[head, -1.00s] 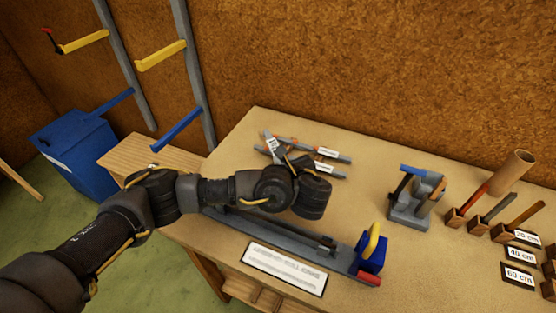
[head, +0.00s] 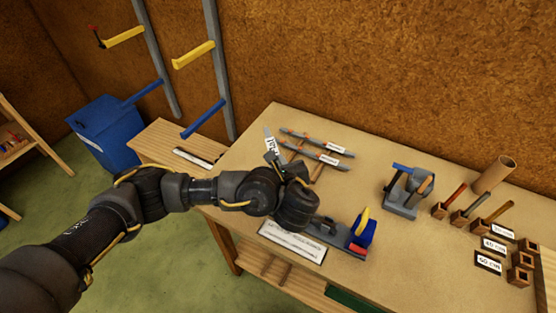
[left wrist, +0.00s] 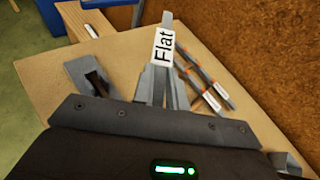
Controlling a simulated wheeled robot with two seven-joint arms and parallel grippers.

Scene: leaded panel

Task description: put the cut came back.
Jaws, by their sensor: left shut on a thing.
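The cut came (left wrist: 163,48) is a grey strip with a white "Flat" label. It sits between the fingers of my left gripper (left wrist: 164,85), which is shut on it. In the head view the came's end (head: 269,136) sticks up beyond my left gripper (head: 277,158), and my wrist hides much of the hand. Two other grey strips with white labels and orange-brown bands, an upper one (head: 310,139) and a lower one (head: 318,154), lie on the workbench (head: 400,155) just right of the gripper. My right gripper is not in view.
A grey jig with a blue block and yellow handle (head: 362,226) stands at the bench front, partly behind my arm. A grey tool stand (head: 405,195) and labelled wooden blocks (head: 490,262) are right. A lower side bench (head: 160,140), blue bin (head: 105,130) and wall rack (head: 215,60) are left.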

